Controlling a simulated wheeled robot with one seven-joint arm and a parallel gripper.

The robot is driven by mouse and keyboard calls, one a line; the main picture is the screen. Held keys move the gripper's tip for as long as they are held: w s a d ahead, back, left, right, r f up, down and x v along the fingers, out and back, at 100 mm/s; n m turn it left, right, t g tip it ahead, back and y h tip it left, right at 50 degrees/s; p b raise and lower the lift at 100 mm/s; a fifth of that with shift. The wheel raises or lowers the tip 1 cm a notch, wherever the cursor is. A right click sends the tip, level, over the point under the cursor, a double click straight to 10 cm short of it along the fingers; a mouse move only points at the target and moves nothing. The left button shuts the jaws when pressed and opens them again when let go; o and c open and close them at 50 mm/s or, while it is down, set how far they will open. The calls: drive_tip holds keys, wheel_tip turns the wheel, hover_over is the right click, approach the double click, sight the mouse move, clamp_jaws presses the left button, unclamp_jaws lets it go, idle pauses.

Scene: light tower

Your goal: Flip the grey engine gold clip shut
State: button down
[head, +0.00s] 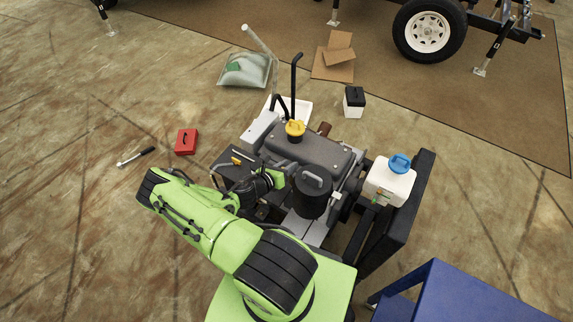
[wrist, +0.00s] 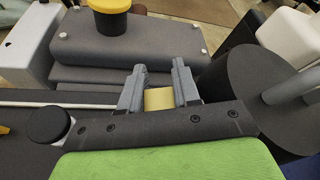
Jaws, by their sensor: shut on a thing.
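The grey engine (head: 318,153) with a yellow cap (head: 295,128) sits in the middle of the head view. In the wrist view its grey cover (wrist: 125,42) lies just beyond my fingers. My gripper (wrist: 159,76) has its two grey fingers on either side of the gold clip (wrist: 159,99), shut on it. Only a short flat piece of the clip shows between the fingers; its hinge and ends are hidden. In the head view my green arm reaches in from below and hides the clip and fingertips.
A black cylinder (wrist: 245,72) stands close to the right of my fingers. A white jug with a blue cap (head: 399,163) is right of the engine. A red box (head: 186,142) lies on the floor at left. A blue frame (head: 440,290) stands at lower right.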

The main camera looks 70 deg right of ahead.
drive_tip(key=shift+s+r, duration=0.2)
drive_tip(key=shift+s, duration=0.1)
drive_tip(key=c, duration=0.8)
unclamp_jaws()
drive_tip(key=shift+c, duration=0.2)
drive_tip(key=p+v, duration=0.2)
drive_tip(key=v, duration=1.3)
drive_tip(key=shift+w+a, duration=0.2)
drive_tip(key=shift+a, duration=0.15)
drive_tip(key=shift+c, duration=0.3)
